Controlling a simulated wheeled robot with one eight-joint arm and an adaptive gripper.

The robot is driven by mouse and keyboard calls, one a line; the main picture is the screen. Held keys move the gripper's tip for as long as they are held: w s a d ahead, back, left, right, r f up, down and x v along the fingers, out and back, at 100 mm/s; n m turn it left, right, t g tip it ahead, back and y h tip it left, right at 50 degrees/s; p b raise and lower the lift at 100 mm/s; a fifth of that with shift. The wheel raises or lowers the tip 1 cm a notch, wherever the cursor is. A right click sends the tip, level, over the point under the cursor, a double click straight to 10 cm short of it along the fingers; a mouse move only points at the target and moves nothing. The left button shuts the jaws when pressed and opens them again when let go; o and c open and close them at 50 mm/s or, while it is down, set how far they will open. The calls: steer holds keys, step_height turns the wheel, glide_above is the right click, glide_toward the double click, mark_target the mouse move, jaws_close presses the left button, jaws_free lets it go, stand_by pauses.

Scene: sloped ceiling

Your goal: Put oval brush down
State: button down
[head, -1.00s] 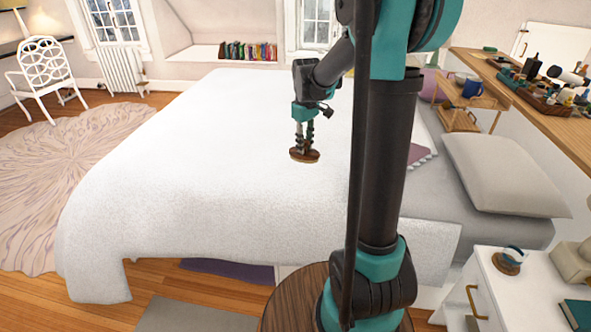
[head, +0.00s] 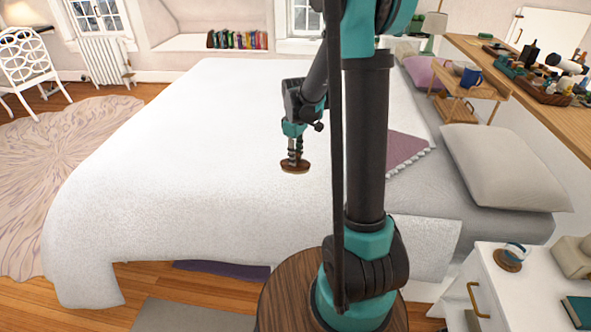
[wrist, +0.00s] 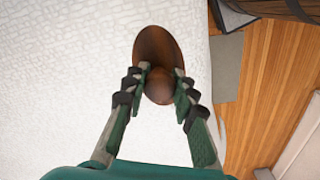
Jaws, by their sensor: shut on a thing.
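The oval brush (head: 295,167) is brown and wooden. My gripper (head: 295,153) points down and is shut on it, over the white bed (head: 180,150). In the wrist view the brush (wrist: 152,48) shows its oval back, and the fingertips of my gripper (wrist: 160,84) close on its round knob. I cannot tell whether the brush touches the bedspread or hangs just above it. Its underside is hidden.
A grey pillow (head: 505,165) and a purple cloth (head: 405,152) lie at the bed's right side. A white nightstand (head: 530,290) with a mug stands at the lower right. A long wooden shelf (head: 500,70) holds many items. The bedspread around the brush is clear.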

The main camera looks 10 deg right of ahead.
mark_target(295, 169)
steer(key=shift+f, duration=2.95)
steer(key=shift+f, duration=0.1)
steer(key=c, duration=1.2)
jaws_free()
